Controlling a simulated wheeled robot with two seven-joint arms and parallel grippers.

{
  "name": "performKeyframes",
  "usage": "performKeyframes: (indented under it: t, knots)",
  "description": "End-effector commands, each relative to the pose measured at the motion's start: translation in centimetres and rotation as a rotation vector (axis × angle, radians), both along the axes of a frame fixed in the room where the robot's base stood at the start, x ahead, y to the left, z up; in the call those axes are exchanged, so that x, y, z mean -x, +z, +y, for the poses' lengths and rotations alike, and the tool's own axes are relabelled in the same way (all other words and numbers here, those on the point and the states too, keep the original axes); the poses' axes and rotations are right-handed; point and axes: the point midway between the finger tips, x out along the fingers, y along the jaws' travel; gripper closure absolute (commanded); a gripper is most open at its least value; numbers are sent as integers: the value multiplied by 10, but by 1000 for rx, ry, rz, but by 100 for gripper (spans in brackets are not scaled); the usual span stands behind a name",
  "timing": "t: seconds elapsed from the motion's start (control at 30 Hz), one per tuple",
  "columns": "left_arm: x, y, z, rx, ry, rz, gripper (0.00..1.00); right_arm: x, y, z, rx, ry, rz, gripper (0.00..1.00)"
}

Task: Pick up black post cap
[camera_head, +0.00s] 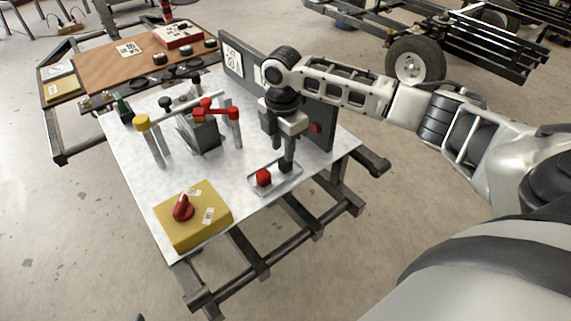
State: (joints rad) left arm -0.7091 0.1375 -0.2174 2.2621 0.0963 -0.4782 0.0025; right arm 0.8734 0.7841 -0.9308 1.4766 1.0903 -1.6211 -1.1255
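My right gripper (280,153) points down over the right part of the white table, at the small grey tray (258,187). Its two fingers look spread apart, one reaching lower into the tray. A red cap (263,177) sits in the tray just left of that finger. A dark shape at the lower fingertip could be the fingertip or a black cap; I cannot tell which. A post with a dark top (165,103) stands at the back of the fixture, left of the gripper. My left gripper is not seen.
A yellow-capped post (142,123) and a red clamp-like part (217,111) stand mid-table. A yellow box with a red knob (197,234) is at the front corner. A dark upright panel (321,110) stands behind the gripper. A brown-topped table (115,65) adjoins at back left.

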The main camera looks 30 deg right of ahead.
Motion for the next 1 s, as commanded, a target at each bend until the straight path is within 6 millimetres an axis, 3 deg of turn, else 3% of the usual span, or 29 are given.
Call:
performKeyframes:
  t: [0.3, 0.6, 0.63, 0.7, 0.73, 1.0]
  knots:
    - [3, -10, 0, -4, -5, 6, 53, 2, -45, -2, 1, 1, 2, 67]
    - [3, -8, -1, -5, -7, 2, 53, 2, -50, -2, 1, 1, 0, 67]
    - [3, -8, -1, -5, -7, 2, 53, 2, -50, -2, 1, 1, 0, 70]
    - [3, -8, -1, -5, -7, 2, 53, 2, -50, -2, 1, 1, 0, 90]
    - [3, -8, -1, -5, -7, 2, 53, 2, -50, -2, 1, 1, 0, 95]
    - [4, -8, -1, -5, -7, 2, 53, 2, -50, -3, 1, 1, 0, 94]
